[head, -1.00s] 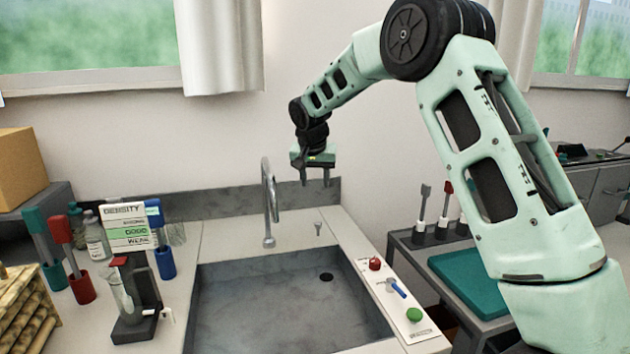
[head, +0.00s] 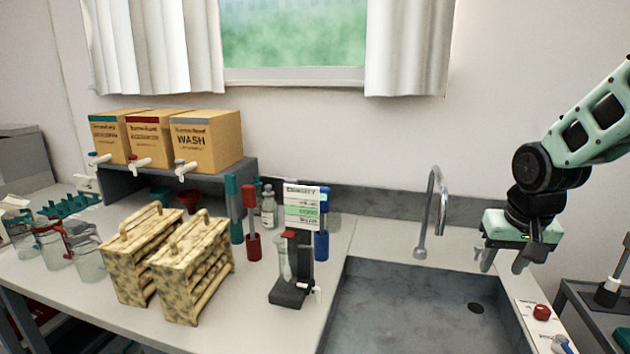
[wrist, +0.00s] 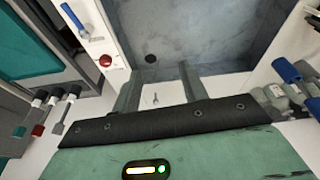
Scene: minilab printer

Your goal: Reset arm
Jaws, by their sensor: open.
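My gripper (head: 502,258) hangs from my mint-green arm at the right of the head view, fingers pointing down. It is open and empty, above the back right corner of the grey sink (head: 400,300). In the wrist view my gripper's two fingers (wrist: 160,88) stand apart with nothing between them. The sink (wrist: 200,35) with its dark drain lies beyond the fingertips there. The chrome faucet (head: 430,215) stands left of my gripper in the head view, apart from it.
Two wooden racks (head: 190,270) and a density stand (head: 290,290) stand left of the sink. Three boxes with taps (head: 205,140) sit on a grey shelf at the back. A red knob (head: 542,312) is at the sink's right edge. The air above the sink is clear.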

